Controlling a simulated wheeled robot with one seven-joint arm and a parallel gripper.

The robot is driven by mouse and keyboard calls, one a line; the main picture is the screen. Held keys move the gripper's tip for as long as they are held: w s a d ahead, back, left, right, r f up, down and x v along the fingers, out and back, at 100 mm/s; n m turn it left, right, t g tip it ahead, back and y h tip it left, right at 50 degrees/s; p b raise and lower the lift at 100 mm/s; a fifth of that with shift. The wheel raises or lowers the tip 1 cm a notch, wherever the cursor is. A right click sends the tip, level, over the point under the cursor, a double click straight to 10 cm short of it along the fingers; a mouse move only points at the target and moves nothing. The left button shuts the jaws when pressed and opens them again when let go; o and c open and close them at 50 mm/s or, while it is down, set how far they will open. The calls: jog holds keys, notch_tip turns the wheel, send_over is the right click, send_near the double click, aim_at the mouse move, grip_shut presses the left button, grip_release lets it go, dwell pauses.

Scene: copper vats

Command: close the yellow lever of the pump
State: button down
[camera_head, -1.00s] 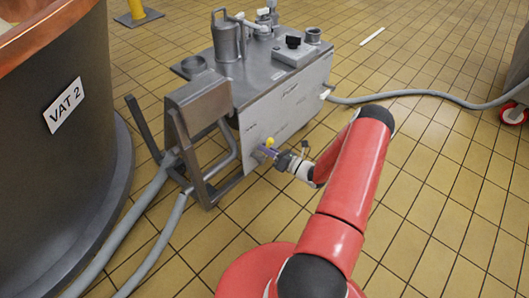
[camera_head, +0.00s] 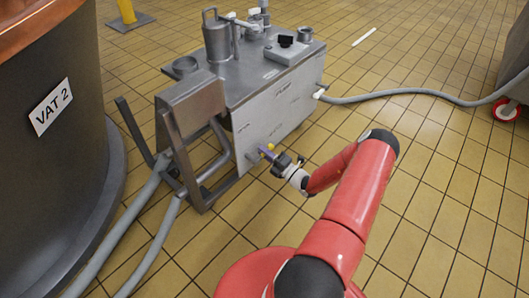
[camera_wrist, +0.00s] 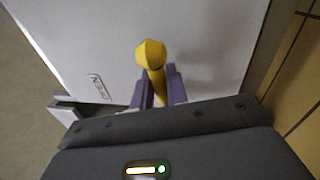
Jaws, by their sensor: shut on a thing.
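The pump (camera_head: 265,75) is a grey metal box on the tiled floor, with its light side panel facing my arm. The yellow lever (camera_wrist: 151,58) stands out from this panel; its knobbed end shows in the wrist view between the two purple fingers. It also shows small in the head view (camera_head: 269,147). My gripper (camera_wrist: 160,88) is shut on the yellow lever, one finger on each side of its shaft. The fingers hide part of the shaft. A small label reading OPEN (camera_wrist: 98,88) is on the panel left of the lever in the wrist view.
VAT 2 (camera_head: 60,150) stands at the left. A grey metal frame (camera_head: 195,140) with hoses (camera_head: 125,225) is left of the lever. Another hose (camera_head: 420,92) runs right across the floor. The tiled floor right of the pump is mostly clear.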

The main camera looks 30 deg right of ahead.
jog(key=shift+d+f+m, duration=0.1)
jog(key=shift+f+m, duration=0.15)
jog(key=shift+m, duration=0.45)
jog(key=c, duration=1.5)
grip_release()
jog(key=shift+o, duration=0.2)
jog(key=v, duration=0.7)
jog(key=shift+s+f, duration=0.2)
jog(key=shift+s, duration=0.2)
